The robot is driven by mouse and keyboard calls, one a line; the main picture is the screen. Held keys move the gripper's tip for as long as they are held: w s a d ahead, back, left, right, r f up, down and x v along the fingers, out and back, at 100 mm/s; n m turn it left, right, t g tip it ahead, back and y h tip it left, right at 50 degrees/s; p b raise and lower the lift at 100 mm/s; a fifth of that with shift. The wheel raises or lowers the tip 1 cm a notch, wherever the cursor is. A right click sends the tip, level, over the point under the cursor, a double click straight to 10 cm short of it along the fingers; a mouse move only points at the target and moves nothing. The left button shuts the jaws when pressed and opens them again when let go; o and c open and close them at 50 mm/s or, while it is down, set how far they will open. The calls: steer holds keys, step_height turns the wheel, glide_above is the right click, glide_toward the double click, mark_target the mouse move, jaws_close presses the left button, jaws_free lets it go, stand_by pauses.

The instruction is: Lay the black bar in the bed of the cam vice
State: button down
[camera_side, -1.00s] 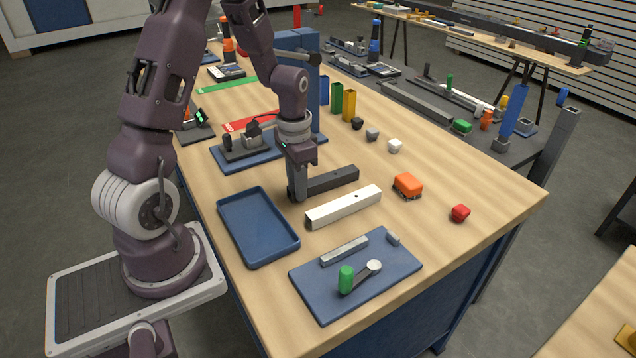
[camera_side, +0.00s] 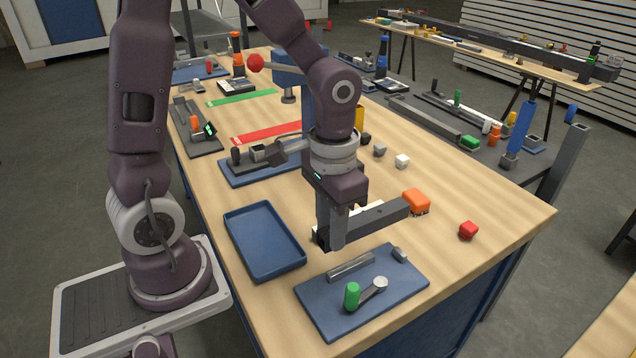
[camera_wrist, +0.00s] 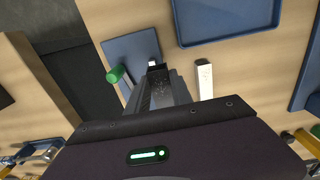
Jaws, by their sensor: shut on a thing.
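My gripper (camera_side: 332,236) is shut on the black bar (camera_side: 378,218) near one end and holds it in the air. In the side view the bar points to the right, level or nearly so, behind the cam vice. The cam vice has a blue base plate (camera_side: 325,302), a grey fixed rail (camera_side: 351,267), a small grey end block (camera_side: 400,255) and a cam lever with a green handle (camera_side: 352,295). In the wrist view the black bar (camera_wrist: 158,78) shows between the fingers, and part of the blue plate (camera_wrist: 125,48) and the green handle (camera_wrist: 115,74) show beside it.
A white bar (camera_wrist: 204,78) lies on the table, mostly hidden behind the black bar in the side view. An empty blue tray (camera_side: 264,268) lies left of the gripper.

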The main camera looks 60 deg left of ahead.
steer(key=s+d, duration=0.3)
steer(key=d, duration=0.1)
glide_above(324, 296)
steer(key=shift+f, duration=2.9)
steer(key=shift+f, duration=0.95)
steer(key=c, duration=0.5)
jaws_free()
step_height(324, 296, up, 7)
